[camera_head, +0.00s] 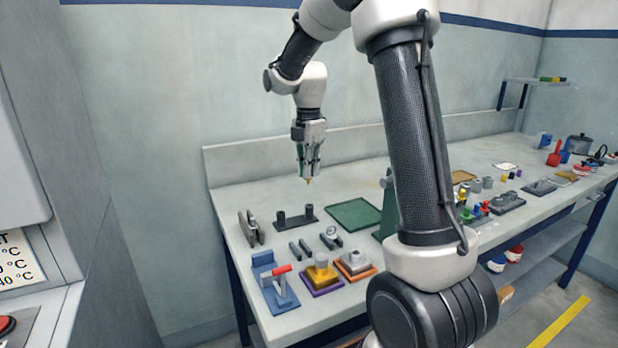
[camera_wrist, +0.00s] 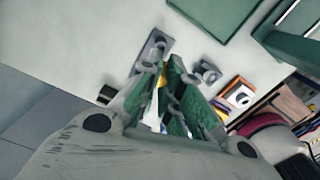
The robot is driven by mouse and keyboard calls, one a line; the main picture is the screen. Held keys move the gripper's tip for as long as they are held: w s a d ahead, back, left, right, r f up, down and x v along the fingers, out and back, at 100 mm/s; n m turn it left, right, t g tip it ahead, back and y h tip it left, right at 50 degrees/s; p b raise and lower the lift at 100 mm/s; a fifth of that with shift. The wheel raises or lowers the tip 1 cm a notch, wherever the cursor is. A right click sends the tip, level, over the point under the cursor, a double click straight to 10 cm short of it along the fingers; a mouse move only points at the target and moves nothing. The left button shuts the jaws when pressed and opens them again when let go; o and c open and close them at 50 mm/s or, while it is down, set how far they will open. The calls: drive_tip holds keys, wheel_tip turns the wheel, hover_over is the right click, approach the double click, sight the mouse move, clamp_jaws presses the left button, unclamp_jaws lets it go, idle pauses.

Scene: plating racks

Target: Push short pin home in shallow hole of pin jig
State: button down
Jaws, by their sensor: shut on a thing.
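My gripper (camera_head: 309,172) hangs above the left part of the bench, pointing down, with green fingers. It is shut on a small yellow pin, whose tip (camera_head: 309,181) just shows below the fingers. In the wrist view a yellow sliver of the pin (camera_wrist: 163,79) shows between the fingers (camera_wrist: 172,75); most of it is hidden. A dark plate with two upright posts (camera_head: 296,220), possibly the pin jig, lies on the bench below my gripper and apart from it. I cannot make out a shallow hole at this size.
The bench (camera_head: 230,190) also bears a green mat (camera_head: 354,213), a blue fixture with a red handle (camera_head: 277,290), a yellow block on a purple base (camera_head: 322,273) and a grey block on an orange base (camera_head: 356,264). Dark upright plates (camera_head: 250,228) stand at the left. Air around my gripper is clear.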

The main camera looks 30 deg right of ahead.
drive_tip(key=shift+d, duration=0.1)
drive_tip(key=shift+f, duration=0.1)
drive_tip(key=shift+f, duration=2.75)
drive_tip(key=shift+f, duration=1.45)
drive_tip(key=c, duration=1.5)
unclamp_jaws()
wheel_tip(320, 180, up, 12)
drive_tip(key=shift+r, duration=0.1)
